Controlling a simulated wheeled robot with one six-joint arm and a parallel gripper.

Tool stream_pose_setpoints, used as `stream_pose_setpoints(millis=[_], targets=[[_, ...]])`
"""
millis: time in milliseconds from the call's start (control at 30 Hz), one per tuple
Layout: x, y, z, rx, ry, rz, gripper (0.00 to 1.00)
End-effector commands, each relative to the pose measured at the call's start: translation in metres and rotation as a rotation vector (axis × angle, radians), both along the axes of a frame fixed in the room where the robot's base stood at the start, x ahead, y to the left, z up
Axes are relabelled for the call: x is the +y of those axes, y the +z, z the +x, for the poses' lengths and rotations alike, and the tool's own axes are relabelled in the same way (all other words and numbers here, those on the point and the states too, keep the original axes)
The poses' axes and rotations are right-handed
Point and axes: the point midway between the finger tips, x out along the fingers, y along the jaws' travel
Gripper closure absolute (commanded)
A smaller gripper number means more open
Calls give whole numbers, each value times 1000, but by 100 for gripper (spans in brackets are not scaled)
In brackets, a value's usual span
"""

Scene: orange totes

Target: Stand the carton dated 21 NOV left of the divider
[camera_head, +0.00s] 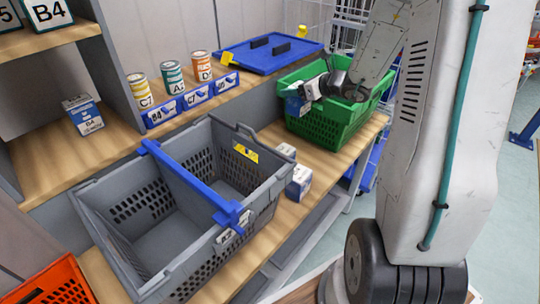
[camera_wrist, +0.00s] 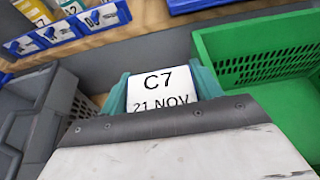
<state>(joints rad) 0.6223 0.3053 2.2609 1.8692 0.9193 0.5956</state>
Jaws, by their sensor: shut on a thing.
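The carton dated 21 NOV (camera_wrist: 162,93) has a white face reading C7 and sits between the teal fingers of my gripper (camera_wrist: 163,84) in the wrist view. In the head view my gripper (camera_head: 312,88) holds the carton (camera_head: 296,104) at the left rim of the green basket (camera_head: 325,132). The grey tote (camera_head: 110,255) stands to the left of it on the bench. A blue divider (camera_head: 190,182) crosses the tote and splits it into two compartments. Both show bare floor where I can see in. The carton's lower part is hidden in the wrist view.
White-and-blue cartons (camera_head: 299,182) stand on the bench between tote and basket. Cans (camera_head: 174,77) and blue label bins (camera_head: 194,98) line the back. A B4 carton (camera_head: 84,116) is on the left shelf. A blue lid (camera_head: 265,55) lies behind; an orange tote (camera_head: 55,285) is lower left.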

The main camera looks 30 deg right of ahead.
Motion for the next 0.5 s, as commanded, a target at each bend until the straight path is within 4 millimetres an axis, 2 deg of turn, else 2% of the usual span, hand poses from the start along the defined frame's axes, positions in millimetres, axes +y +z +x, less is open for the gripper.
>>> stream_pose_setpoints(millis=[167,400,500], targets=[[0,-36,-1,7,-1,5,67],[4,-100,0,6,4,5,67],[4,-120,1,4,5,3,67]])
